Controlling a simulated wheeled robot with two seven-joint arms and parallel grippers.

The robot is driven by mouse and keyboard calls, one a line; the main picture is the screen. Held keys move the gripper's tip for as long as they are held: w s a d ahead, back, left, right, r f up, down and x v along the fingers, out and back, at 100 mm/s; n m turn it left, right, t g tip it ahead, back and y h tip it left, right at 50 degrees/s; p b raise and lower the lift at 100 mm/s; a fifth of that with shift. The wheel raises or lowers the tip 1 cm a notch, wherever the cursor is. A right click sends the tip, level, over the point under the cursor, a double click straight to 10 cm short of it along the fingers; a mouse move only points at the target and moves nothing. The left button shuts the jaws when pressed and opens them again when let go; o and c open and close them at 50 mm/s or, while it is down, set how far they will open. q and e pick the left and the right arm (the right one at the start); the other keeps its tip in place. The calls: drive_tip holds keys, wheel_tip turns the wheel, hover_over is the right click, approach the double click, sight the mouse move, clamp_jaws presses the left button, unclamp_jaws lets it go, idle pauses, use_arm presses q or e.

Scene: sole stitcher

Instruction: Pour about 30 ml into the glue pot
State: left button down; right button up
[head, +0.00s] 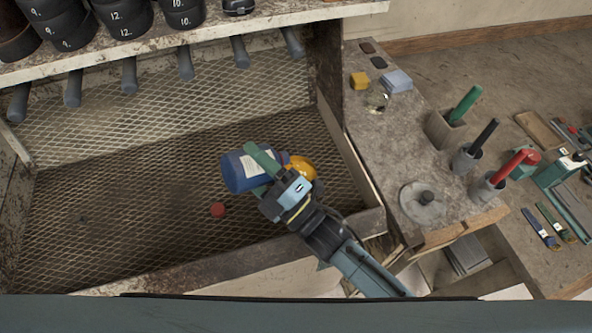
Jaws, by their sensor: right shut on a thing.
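My right gripper (268,172) is shut on a blue bottle (234,176) with a white label. The bottle is tipped on its side over the mesh-floored tray. A rounded yellow-orange thing (303,168) shows just right of the bottle, partly hidden by my gripper; I cannot tell if it is the glue pot or whether it touches the bottle. The bottle's mouth and any liquid cannot be made out. A small red round piece, perhaps a cap (218,210), lies on the mesh left of my gripper. My left gripper is not in view.
The right bench (400,130) holds a grey disc with a knob (424,201), a glass vessel (376,97), and holders with coloured handles. The mesh at left is free.

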drive_tip(key=shift+a, duration=0.15)
drive_tip(key=shift+a+f+n, duration=0.1)
drive_tip(key=shift+n, duration=0.3)
drive_tip(key=n+g, duration=0.1)
drive_tip(key=f+n+g+p, duration=0.1)
drive_tip(key=n, duration=0.1)
drive_tip(key=s+n+g, duration=0.1)
drive_tip(key=n, duration=0.1)
drive_tip(key=shift+a+f+p, duration=0.25)
drive_tip(key=shift+a+p, duration=0.1)
drive_tip(key=shift+a, duration=0.05)
drive_tip(key=shift+w+f, duration=0.1)
drive_tip(key=shift+f, duration=0.05)
drive_tip(key=shift+n+p, duration=0.3)
drive_tip(key=shift+n, duration=0.4)
drive_tip(key=shift+d+f+n+g, duration=0.15)
drive_tip(key=shift+f+n+g, duration=0.2)
drive_tip(key=shift+g, duration=0.15)
